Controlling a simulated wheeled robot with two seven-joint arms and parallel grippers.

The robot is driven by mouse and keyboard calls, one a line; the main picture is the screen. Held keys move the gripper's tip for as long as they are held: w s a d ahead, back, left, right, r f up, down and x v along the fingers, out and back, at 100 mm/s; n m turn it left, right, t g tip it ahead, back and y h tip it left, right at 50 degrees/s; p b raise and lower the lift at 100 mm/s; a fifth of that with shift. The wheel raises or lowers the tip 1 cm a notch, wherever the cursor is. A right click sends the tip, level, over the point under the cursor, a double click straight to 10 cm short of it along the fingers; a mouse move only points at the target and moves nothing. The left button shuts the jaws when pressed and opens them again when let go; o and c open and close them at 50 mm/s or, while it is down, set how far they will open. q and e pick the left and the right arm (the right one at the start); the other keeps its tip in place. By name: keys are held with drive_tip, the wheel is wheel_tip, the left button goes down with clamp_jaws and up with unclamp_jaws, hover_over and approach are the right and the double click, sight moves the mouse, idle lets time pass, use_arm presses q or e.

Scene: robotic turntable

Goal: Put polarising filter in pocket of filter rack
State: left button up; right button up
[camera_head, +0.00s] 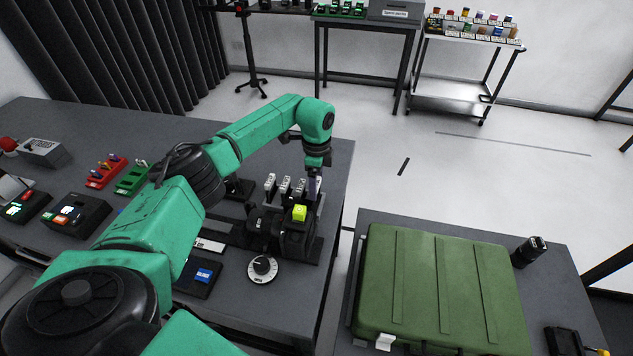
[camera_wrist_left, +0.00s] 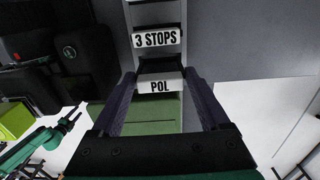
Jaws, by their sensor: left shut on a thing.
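The polarising filter is a white-edged plate marked POL (camera_wrist_left: 160,86) in the left wrist view. My left gripper (camera_head: 314,184) is shut on it, with a dark finger on either side. The filter lines up with the row of filters in the rack, just past the one marked 3 STOPS (camera_wrist_left: 157,40). In the head view, several upright white-topped filters (camera_head: 285,186) stand in the rack, left of my gripper. I cannot tell how deep the held filter sits. My right gripper (camera_wrist_left: 70,121) shows small at the lower left of the wrist view, away from the rack; its jaws are unclear.
A black camera-like device with a yellow-green block (camera_head: 299,213) stands close in front of the rack. A dial (camera_head: 262,269) lies nearer. A green case (camera_head: 435,285) covers much of the right table. A gap separates the tables.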

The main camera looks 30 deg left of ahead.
use_arm(q)
drive_tip(key=shift+f+b, duration=0.6)
drive_tip(key=shift+f, duration=0.5)
drive_tip(key=o, duration=1.2)
drive_tip(key=shift+r, duration=0.1)
wheel_tip(320, 180, up, 14)
drive_tip(key=b, duration=0.3)
drive_tip(key=shift+r, duration=0.2)
